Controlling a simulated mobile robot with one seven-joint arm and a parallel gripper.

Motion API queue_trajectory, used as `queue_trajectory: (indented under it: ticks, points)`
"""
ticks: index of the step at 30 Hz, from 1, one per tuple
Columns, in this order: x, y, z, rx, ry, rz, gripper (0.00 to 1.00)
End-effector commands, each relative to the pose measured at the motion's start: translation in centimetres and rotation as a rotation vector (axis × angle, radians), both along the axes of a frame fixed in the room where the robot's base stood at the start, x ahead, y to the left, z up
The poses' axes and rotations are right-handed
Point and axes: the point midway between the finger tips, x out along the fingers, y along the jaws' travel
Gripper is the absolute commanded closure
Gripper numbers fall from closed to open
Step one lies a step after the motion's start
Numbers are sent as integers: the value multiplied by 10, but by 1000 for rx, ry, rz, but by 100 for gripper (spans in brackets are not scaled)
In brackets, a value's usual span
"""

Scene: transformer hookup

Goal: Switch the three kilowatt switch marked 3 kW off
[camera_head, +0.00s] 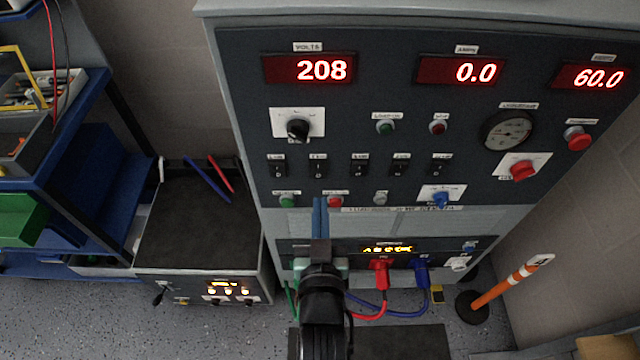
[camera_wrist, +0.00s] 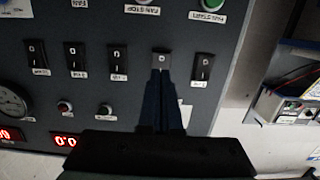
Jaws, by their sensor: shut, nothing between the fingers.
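A row of several black rocker switches crosses the dark panel; the second from the left in the head view (camera_head: 318,166) is in line with my gripper (camera_head: 320,203). It also shows in the wrist view (camera_wrist: 161,60), turned upside down, with a white 0 mark visible. My gripper's blue fingers (camera_wrist: 162,74) are shut and empty, their tips at or just in front of that switch and hiding its lower part there. Whether they touch it I cannot tell. The small labels are too blurred to tell which switch is marked 3 kW.
Red displays read 208 (camera_head: 322,70), 0.0 (camera_head: 478,72) and 60.0 (camera_head: 599,77). Black knob (camera_head: 298,128), green button (camera_head: 288,201) and red knob (camera_head: 522,171) stand near the row. Red plug (camera_head: 380,272) and blue plug (camera_head: 421,270) sit below. An orange-and-white post (camera_head: 508,284) stands right.

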Motion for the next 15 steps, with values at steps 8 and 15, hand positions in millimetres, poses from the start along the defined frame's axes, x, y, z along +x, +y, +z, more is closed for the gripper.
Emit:
queue_trajectory:
  ticks: [8,15]
  points:
    - [42,0,-4,0,-1,0,100]
    - [56,0,-7,0,-1,0,100]
